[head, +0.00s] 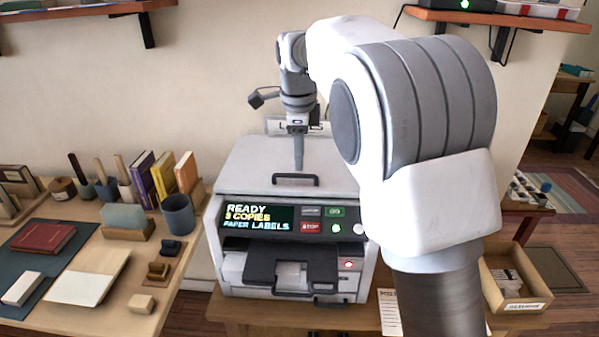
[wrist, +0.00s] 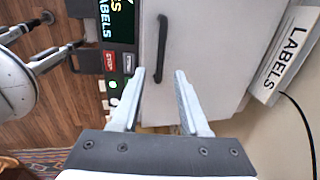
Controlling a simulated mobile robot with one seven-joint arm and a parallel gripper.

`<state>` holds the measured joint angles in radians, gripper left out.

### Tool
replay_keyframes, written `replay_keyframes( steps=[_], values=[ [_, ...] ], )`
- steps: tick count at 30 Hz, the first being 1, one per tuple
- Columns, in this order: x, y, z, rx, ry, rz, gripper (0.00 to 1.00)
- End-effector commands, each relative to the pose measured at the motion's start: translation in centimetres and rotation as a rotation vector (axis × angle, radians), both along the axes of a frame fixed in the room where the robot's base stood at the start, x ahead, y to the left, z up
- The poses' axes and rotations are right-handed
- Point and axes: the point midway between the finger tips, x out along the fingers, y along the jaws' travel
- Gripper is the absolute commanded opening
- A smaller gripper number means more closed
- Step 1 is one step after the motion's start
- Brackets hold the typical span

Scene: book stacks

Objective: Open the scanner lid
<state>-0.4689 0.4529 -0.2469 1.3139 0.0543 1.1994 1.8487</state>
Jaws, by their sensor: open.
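The scanner (head: 290,255) is a light grey copier on a wooden stand. Its lid (head: 265,158) is down, with a dark bar handle (head: 295,178) along the front edge. The lid (wrist: 205,40) and handle (wrist: 162,48) also show in the wrist view, the handle just beyond my fingertips and slightly left of the gap's middle. My gripper (head: 299,160) is over the lid, behind the handle in the head view. In the wrist view my gripper (wrist: 160,75) is open, with nothing between its fingers. I cannot tell its exact height above the lid.
The front panel (head: 295,220) has a lit display and buttons, including a red STOP. A LABELS sign (wrist: 285,55) stands behind the lid. A table (head: 110,290) with books and cups is at the left; an open box (head: 512,280) is at the right.

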Motion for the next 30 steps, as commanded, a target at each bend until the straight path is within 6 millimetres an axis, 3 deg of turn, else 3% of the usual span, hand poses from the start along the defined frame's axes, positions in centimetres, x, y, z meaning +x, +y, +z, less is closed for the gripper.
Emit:
replay_keyframes(
  steps=[3,7,20,27,30],
  values=[
    [0.4,0.0,-2.4,-0.001,0.002,0.000,0.45],
    [0.7,0.0,-3.8,0.000,0.000,0.000,0.45],
    [0.9,0.0,-4.6,0.001,-0.001,0.001,0.45],
    [0.9,0.0,-4.6,0.001,-0.001,0.000,0.02],
    [0.9,0.0,-4.6,0.001,-0.001,0.001,0.00]
  ],
)
